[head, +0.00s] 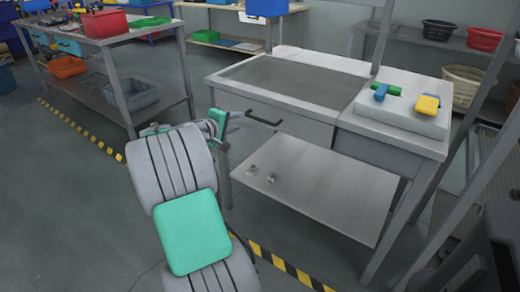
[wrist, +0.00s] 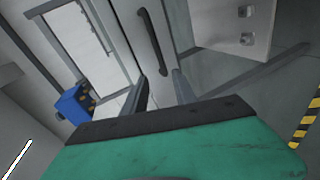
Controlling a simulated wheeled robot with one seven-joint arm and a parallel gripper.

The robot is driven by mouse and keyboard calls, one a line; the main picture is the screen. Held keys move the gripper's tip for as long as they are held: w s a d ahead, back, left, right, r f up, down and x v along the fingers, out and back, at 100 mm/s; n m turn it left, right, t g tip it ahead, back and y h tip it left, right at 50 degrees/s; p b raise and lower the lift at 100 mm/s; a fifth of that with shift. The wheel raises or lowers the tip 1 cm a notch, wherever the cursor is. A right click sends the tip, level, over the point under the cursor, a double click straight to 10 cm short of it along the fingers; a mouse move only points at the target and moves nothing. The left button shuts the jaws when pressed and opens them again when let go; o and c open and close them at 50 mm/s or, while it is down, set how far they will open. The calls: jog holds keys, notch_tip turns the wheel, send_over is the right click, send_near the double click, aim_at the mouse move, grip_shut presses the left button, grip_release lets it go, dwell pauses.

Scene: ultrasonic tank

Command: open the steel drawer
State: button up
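The steel drawer (head: 306,131) is set under the tank top of the steel bench, and its front looks flush with the bench. Its dark bar handle (head: 264,121) sticks out from the front. My gripper (head: 238,119) is just left of the handle in the head view, small and partly hidden by my arm. In the wrist view the handle (wrist: 152,42) lies ahead of the fingertips, and the drawer front (wrist: 172,45) shows around it. The two fingers (wrist: 160,82) are apart with nothing between them. The handle is not between them.
A steel lower shelf (head: 318,187) with two small fittings lies below the drawer. A pale slab (head: 404,104) with green, blue and yellow blocks stands right of the tank (head: 295,80). A workbench (head: 105,38) with bins stands at the left. Striped tape crosses the open floor.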

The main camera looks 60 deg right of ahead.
aim_at(260, 120)
jog(key=shift+g+h, duration=0.5)
jog(key=shift+g, duration=0.2)
jog(key=s+d+f, duration=0.1)
jog(key=d, duration=0.2)
jog(key=s+d+f+b, duration=0.1)
jog(key=s+d, duration=0.1)
jog(key=d, duration=0.2)
jog(key=s+d+f+b, duration=0.1)
jog(key=d+f, duration=0.1)
jog(key=d, duration=0.1)
jog(key=shift+s+d, duration=0.2)
jog(key=shift+d, duration=0.2)
grip_shut()
